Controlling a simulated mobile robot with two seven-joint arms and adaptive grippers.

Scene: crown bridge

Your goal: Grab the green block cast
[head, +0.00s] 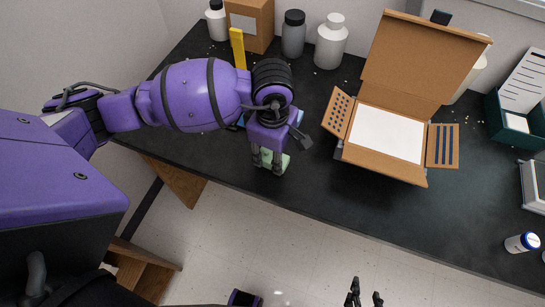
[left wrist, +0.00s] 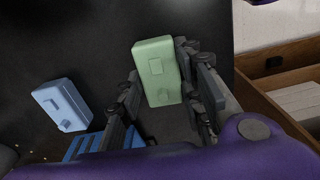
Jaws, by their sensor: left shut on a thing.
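The green block cast (left wrist: 157,72) is a pale green rectangular block with small raised squares on its face. In the left wrist view it sits between the two dark fingers of my left gripper (left wrist: 160,90), which are shut on it. In the head view, the left gripper (head: 267,163) points down over the black tabletop near its front edge, and part of the green block cast (head: 284,161) shows beside the fingers. Most of the block is hidden there by the gripper. My right gripper (head: 363,294) shows only at the bottom edge of the head view, apart from the table.
A similar light blue block (left wrist: 61,104) lies beside a blue slotted piece (left wrist: 88,146) in the left wrist view. An open cardboard box (head: 375,176) with a white inside stands right of the left gripper. Bottles and a yellow upright piece (head: 238,48) stand at the back.

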